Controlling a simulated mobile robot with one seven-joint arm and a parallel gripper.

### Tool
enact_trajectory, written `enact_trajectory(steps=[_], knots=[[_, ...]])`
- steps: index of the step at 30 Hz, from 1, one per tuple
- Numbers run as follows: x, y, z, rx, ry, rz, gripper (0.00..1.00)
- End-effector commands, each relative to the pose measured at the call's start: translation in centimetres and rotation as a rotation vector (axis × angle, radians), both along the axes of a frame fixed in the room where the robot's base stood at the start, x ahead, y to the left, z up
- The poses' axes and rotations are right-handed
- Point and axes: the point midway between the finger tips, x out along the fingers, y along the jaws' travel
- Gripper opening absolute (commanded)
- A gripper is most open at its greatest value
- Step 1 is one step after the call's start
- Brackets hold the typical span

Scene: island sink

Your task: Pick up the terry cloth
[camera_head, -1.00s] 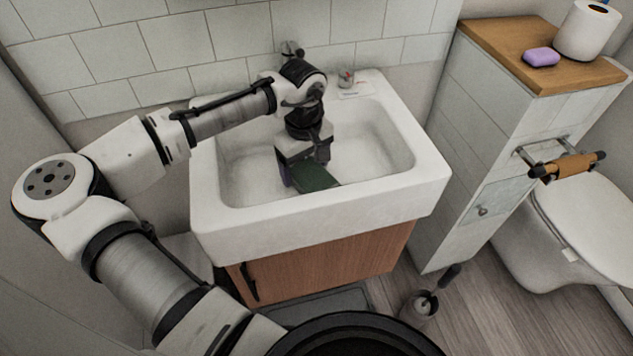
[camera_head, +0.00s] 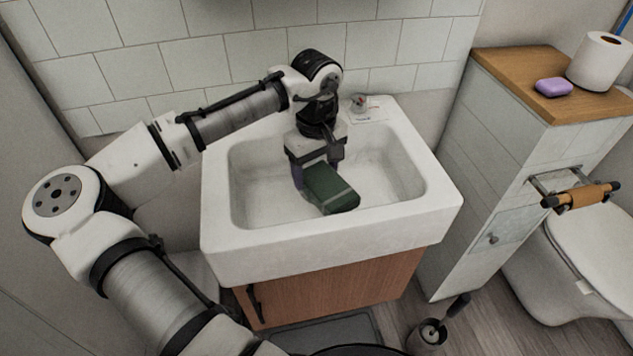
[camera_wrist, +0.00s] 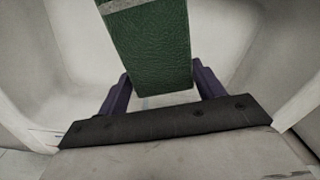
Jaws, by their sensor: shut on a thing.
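The terry cloth (camera_head: 331,189) is a dark green folded block with a lighter band near its far end. My gripper (camera_head: 319,172) is shut on one end of it, inside the sink basin. The cloth juts out from the fingers toward the front of the sink and looks raised off the basin floor; the exact gap cannot be told. In the wrist view the cloth (camera_wrist: 150,45) lies between my two purple fingers (camera_wrist: 162,88) and extends past the top edge of the picture.
The white sink (camera_head: 245,241) has raised walls all around. A faucet (camera_head: 357,103) stands at its back right rim. A tiled cabinet (camera_head: 475,190) with a wooden top, purple soap (camera_head: 553,87) and a paper roll (camera_head: 598,62) stands at the right, beside the toilet (camera_head: 585,245).

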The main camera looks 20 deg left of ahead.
Motion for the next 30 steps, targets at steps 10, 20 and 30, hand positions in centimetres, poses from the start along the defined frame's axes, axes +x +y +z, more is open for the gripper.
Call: enact_trajectory(steps=[10,20,30], knots=[[0.1,0.0,7.5,0.0,-0.001,0.0,0.41],[0.1,0.0,14.7,0.001,-0.002,0.0,0.41],[0.0,0.0,20.7,0.003,0.001,0.002,0.41]])
